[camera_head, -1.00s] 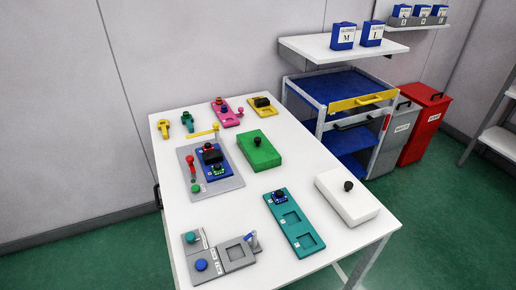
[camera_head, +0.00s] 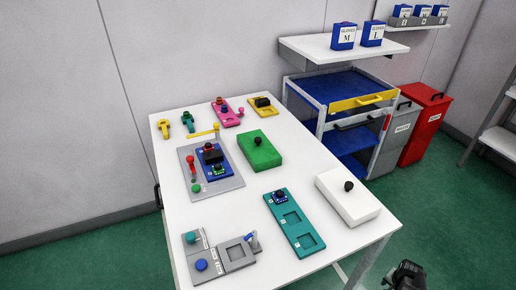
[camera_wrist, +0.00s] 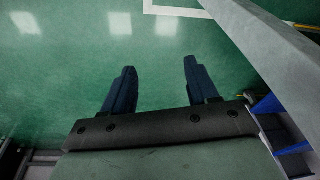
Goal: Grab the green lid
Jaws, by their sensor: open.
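The green lid (camera_head: 262,152) is a flat green block with a dark round knob on top. It lies on the white table (camera_head: 330,250), right of the grey fixture, in the head view. My gripper (camera_head: 405,278) shows only as a dark part at the bottom right edge of the head view, beyond the table and well apart from the lid. In the wrist view my gripper (camera_wrist: 158,75) has its two dark fingers spread with nothing between them, over green floor. The lid is not in the wrist view.
Near the green lid are a grey fixture (camera_head: 230,184) with a blue plate, a teal tray (camera_head: 305,241) and a white lid (camera_head: 335,205) with a black knob. A grey button panel (camera_head: 213,268) sits at the front. A shelf (camera_head: 310,48) stands behind.

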